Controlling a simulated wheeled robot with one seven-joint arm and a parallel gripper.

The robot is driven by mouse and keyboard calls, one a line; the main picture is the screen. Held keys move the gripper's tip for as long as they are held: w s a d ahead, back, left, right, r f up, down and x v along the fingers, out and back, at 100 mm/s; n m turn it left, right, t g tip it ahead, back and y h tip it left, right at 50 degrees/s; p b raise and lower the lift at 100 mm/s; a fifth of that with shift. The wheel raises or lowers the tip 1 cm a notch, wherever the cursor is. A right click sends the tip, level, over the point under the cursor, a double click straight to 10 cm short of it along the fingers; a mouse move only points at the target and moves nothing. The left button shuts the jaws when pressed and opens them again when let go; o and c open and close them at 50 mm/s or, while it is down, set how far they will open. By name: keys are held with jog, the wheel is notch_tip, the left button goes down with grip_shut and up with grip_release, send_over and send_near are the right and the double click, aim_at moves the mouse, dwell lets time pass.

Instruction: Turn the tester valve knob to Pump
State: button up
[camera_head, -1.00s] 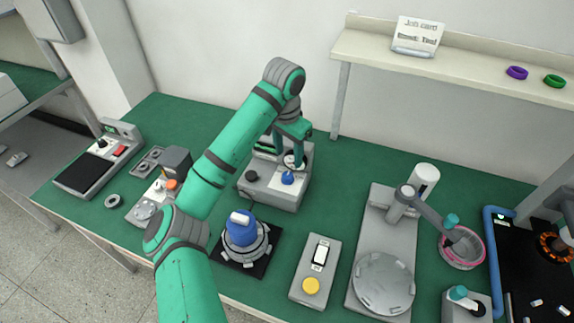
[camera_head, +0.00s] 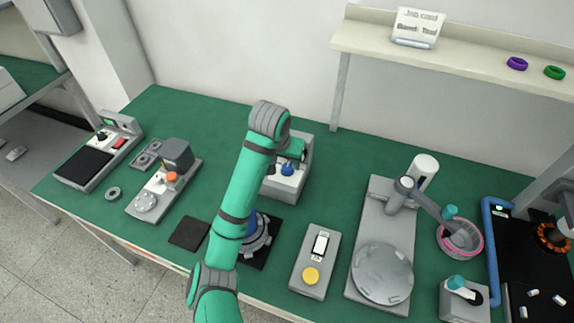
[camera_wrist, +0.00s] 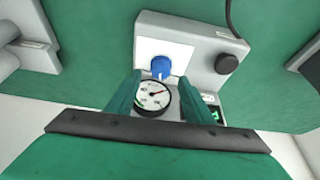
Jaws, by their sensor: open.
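The tester (camera_head: 303,181) is a grey box at the back middle of the bench, partly hidden by my arm. Its blue valve knob (camera_head: 287,169) shows just below my gripper (camera_head: 293,150). In the wrist view the blue knob (camera_wrist: 161,68) stands on a white panel (camera_wrist: 180,52) of the tester (camera_wrist: 207,72). My gripper (camera_wrist: 161,78) is open, its green fingers on either side of the round gauge (camera_wrist: 154,95). The knob shows between and just beyond the fingertips, and I cannot tell whether they touch it. The panel's labels are not readable.
A black knob (camera_wrist: 226,63) sits on the tester's right side in the wrist view. The blue-topped motor (camera_head: 257,238) is partly behind my arm. A switch box with a yellow button (camera_head: 311,275) and a grey stand (camera_head: 382,272) are to the right.

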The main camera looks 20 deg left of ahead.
aim_at(287, 167)
jog(key=shift+x, duration=2.25)
